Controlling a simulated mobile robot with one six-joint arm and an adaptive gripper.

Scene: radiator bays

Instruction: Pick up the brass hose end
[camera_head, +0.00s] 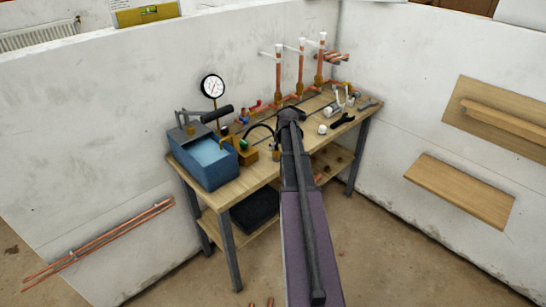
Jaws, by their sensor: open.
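A small brass piece (276,154), which looks like the brass hose end, is on the wooden workbench (232,187), just left of my arm. A black hose (262,127) arches above it and seems to lead down to it. My gripper (291,114) is over the middle of the bench, up and to the right of the brass piece, with nothing seen in it. It is open; its fingertips are small and dark, and my arm hides the bench beneath.
A blue water tank (208,172) with a pump handle stands at the bench's left end, beside a brass block (247,155). A pressure gauge (212,87) and upright copper pipes (279,75) stand along the back. White fittings and a black wrench (342,121) lie right.

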